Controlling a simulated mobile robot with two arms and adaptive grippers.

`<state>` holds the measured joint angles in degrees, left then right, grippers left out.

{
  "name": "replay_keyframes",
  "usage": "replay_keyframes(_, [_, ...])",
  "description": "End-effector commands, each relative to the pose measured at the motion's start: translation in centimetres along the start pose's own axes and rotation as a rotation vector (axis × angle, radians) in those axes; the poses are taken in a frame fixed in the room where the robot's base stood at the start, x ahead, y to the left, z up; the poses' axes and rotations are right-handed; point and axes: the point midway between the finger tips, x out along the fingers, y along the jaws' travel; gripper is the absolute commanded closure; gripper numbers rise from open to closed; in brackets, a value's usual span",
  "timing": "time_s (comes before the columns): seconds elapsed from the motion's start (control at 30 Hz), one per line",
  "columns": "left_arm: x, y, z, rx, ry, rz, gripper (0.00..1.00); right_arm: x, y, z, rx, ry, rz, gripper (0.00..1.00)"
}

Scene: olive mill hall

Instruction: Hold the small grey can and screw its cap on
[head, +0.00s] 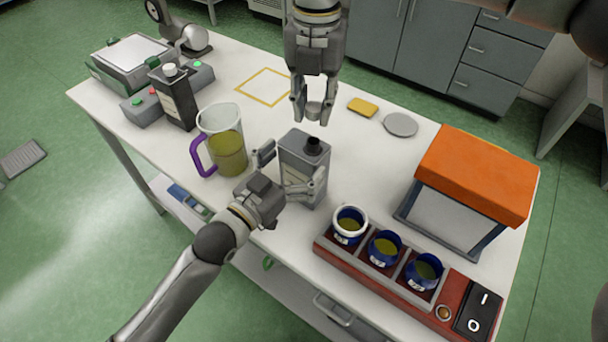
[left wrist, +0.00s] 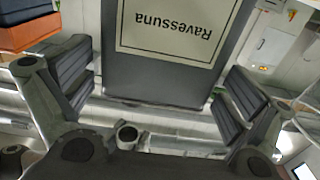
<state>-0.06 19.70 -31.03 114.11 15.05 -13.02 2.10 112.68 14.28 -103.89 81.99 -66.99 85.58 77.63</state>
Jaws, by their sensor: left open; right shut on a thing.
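The small grey can (head: 304,158) stands upright near the front edge of the table, its dark neck (head: 314,144) bare on top. My left gripper (head: 290,170) is open, with one finger on either side of the can. In the left wrist view the can (left wrist: 160,82) is between the spread fingers, with gaps at both sides, and its label reads "Ravessuna" upside down. My right gripper (head: 313,115) points down behind and above the can, shut on a small grey cap (head: 314,108). The cap is apart from the neck.
A jug (head: 228,150) of yellow-green oil with a purple handle stands close left of the can. Right are a red rack (head: 340,257) with blue cups and an orange-topped box (head: 478,170). A dark can (head: 180,102), yellow sponge (head: 362,107) and grey disc (head: 400,125) lie further back.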

Motion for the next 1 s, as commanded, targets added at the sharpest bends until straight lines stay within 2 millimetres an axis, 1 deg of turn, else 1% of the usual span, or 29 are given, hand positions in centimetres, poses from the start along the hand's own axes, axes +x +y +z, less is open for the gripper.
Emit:
replay_keyframes(0.03, [0.9, 0.0, -0.1, 0.0, 0.002, 0.0, 0.0, 0.0, 0.0, 0.0, 0.0, 0.0, 0.0, 0.81])
replay_keyframes(0.2, [2.5, 0.0, 0.0, 0.0, 0.001, 0.0, 0.0, 0.0, 0.0, 0.0, 0.0, 0.0, 0.0, 0.81])
replay_keyframes(0.33, [3.0, 0.0, 0.0, 0.001, 0.001, 0.001, 0.0, 0.0, 0.0, 0.0, 0.0, 0.0, 0.0, 0.81])
replay_keyframes(0.6, [3.1, 0.0, 0.0, 0.0, 0.0, 0.001, 0.0, 0.0, 0.0, 0.0, 0.0, 0.0, 0.0, 0.81])
replay_keyframes(0.67, [3.0, 0.0, 0.0, 0.0, 0.0, 0.001, 0.06, 0.0, 0.0, 0.0, 0.0, 0.0, 0.0, 0.81])
replay_keyframes(1.0, [3.0, 0.0, 0.0, 0.0, 0.0, 0.001, 0.5, 0.0, 0.0, 0.0, 0.0, 0.0, 0.0, 0.81])
